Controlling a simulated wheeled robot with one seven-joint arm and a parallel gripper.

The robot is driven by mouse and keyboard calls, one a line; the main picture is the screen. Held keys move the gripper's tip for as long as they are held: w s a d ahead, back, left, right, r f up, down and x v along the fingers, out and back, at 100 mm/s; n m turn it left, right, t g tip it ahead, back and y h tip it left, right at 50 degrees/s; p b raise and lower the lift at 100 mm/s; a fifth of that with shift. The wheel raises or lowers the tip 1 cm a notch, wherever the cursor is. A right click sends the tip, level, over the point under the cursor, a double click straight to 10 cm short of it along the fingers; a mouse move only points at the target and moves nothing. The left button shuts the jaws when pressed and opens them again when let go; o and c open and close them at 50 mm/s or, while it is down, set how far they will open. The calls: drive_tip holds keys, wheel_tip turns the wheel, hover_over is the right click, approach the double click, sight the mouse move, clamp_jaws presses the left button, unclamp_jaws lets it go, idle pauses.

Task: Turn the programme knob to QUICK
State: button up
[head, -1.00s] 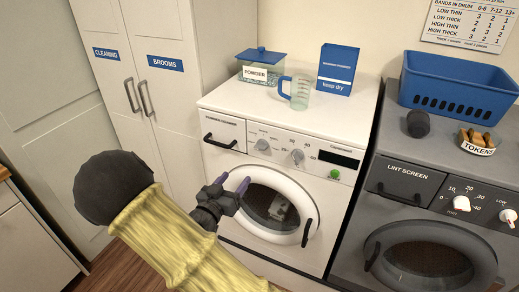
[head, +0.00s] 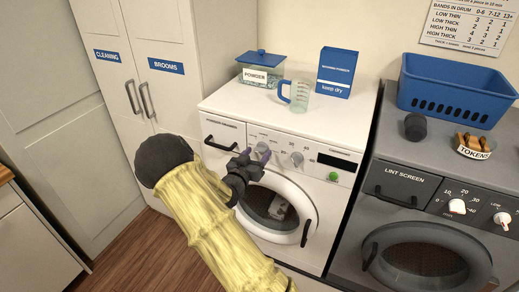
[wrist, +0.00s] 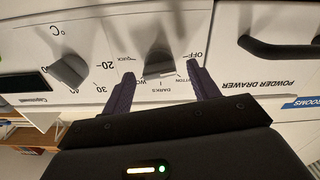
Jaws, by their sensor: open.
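The programme knob (wrist: 158,64) is a grey knob on the washer's white front panel, seen upside down in the wrist view. OFF, COTTON, DARKS, WO… and QUICK are printed around it; which one it points at is unclear. My gripper (wrist: 160,78) is open, with one purple-grey finger on each side of the knob; I cannot tell whether either touches it. In the head view my gripper (head: 256,154) is at the panel, and the knob (head: 262,147) shows just past the fingertips.
The temperature knob (wrist: 68,72) is beside it, also in the head view (head: 296,158). The powder drawer (head: 222,134) is on the panel's left. The round washer door (head: 262,230) lies below my gripper. A jug (head: 298,96) and boxes stand on top. The grey dryer (head: 370,185) is to the right.

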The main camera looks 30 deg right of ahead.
drive_tip(key=shift+x, duration=1.1)
drive_tip(key=shift+c, duration=0.4)
drive_tip(key=c, duration=0.9)
